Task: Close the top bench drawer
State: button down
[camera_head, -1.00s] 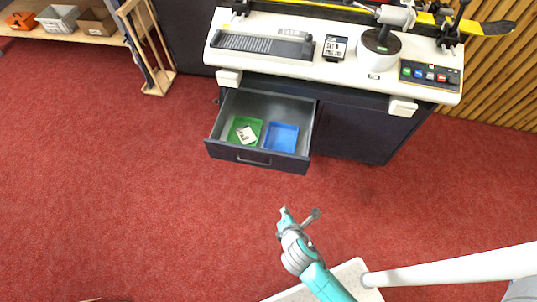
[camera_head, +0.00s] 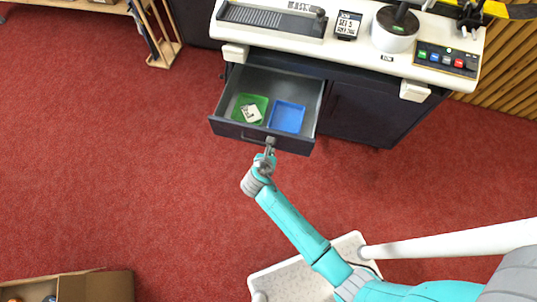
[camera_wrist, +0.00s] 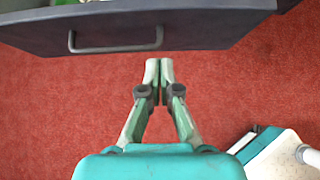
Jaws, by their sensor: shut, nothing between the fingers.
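The top bench drawer (camera_head: 228,127) is dark grey and stands pulled out from the bench. It holds a green tray (camera_head: 238,107) with a small pale card in it and a blue tray (camera_head: 287,117). Its front with the bar handle shows in the wrist view (camera_wrist: 200,33).
A dark cabinet door (camera_head: 355,112) is right of the drawer. A cardboard box (camera_head: 95,287) stands at lower left. Red carpet is clear around the drawer's left.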

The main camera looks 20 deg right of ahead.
aim_at(276, 137)
jog(key=w+d+f, duration=0.1)
jog(key=w+d, duration=0.1)
jog(key=w, duration=0.1)
jog(key=w+d+f, duration=0.1)
jog(key=w, duration=0.1)
jog(key=shift+w+d+f, duration=0.15)
jog(key=shift+d+f, duration=0.2)
jog(key=shift+d, duration=0.05)
jog(key=shift+w+d, duration=0.15)
